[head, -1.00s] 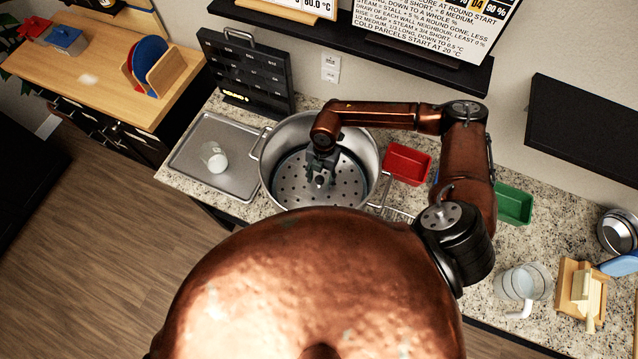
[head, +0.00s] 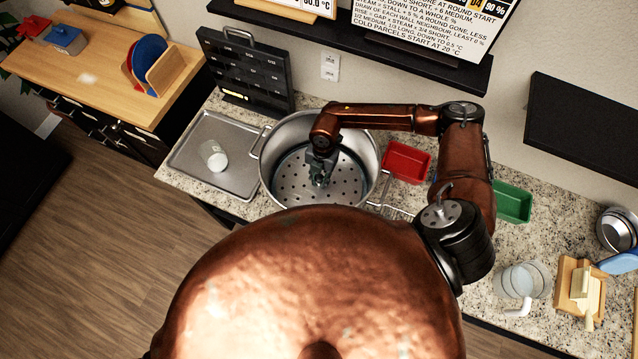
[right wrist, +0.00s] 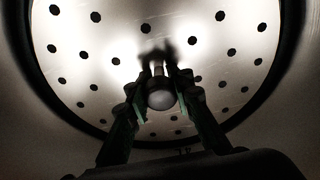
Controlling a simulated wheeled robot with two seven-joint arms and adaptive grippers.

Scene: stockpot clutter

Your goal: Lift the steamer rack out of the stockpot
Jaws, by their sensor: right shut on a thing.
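The stockpot (head: 368,145) is a wide steel pot standing on the granite counter. The steamer rack (head: 345,188), a round perforated steel plate, lies inside it, low down and looking about level. My right gripper (head: 319,180) reaches down into the pot and is shut on the rack's central post. In the right wrist view the rack (right wrist: 85,60) fills most of the picture, and the post's round knob (right wrist: 160,98) sits between the fingers. I cannot tell whether the rack touches its support. My left gripper is not in view.
A grey tray (head: 190,165) with a white-and-clear cup (head: 215,158) lies left of the pot. A black panel (head: 250,75) stands behind. A red bin (head: 407,162) and a green bin (head: 513,203) are to the right, with a glass jug (head: 522,282) nearer me.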

